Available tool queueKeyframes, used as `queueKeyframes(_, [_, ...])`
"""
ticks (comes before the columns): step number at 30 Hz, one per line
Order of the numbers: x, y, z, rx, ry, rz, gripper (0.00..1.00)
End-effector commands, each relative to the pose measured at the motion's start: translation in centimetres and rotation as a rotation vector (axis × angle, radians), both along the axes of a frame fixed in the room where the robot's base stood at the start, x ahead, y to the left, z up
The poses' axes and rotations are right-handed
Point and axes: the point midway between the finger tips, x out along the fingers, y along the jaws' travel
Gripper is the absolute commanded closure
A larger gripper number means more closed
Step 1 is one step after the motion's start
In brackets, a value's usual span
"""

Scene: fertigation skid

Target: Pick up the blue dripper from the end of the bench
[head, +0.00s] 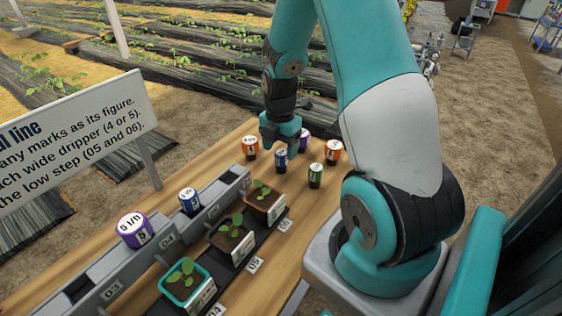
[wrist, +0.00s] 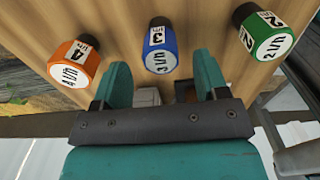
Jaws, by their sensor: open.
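The blue dripper (head: 281,160) stands upright at the far end of the wooden bench, among several other drippers. My gripper (head: 282,148) is open, empty and pointing down close over the blue dripper. In the wrist view my gripper's (wrist: 163,75) two teal fingers are spread apart. I cannot tell if either finger touches the dripper.
Orange drippers (head: 250,147) (head: 333,150), a purple one (head: 304,138) and a green one (head: 315,175) stand nearby. Another blue one (head: 189,200) and a purple one (head: 135,230) sit on the grey stepped rack (head: 97,268). Potted seedlings (head: 232,238) line the bench. A sign (head: 75,140) stands left.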

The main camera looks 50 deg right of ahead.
Motion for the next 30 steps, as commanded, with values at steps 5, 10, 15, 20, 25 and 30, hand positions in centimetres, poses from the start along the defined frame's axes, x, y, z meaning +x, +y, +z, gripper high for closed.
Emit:
queueKeyframes(5, [-0.2, -0.3, -2.8, 0.002, 0.004, -0.002, 0.33])
queueKeyframes(10, [-0.1, -0.3, -4.6, 0.001, 0.001, -0.001, 0.33])
queueKeyframes(15, [-0.1, -0.3, -4.8, 0.0, -0.001, -0.001, 0.33])
queueKeyframes(20, [-0.1, -0.3, -4.8, 0.0, 0.0, -0.001, 0.51])
queueKeyframes(25, [-0.1, -0.3, -4.7, 0.0, 0.0, -0.001, 0.86])
queueKeyframes(30, [-0.1, -0.3, -4.7, 0.0, 0.0, -0.001, 0.86])
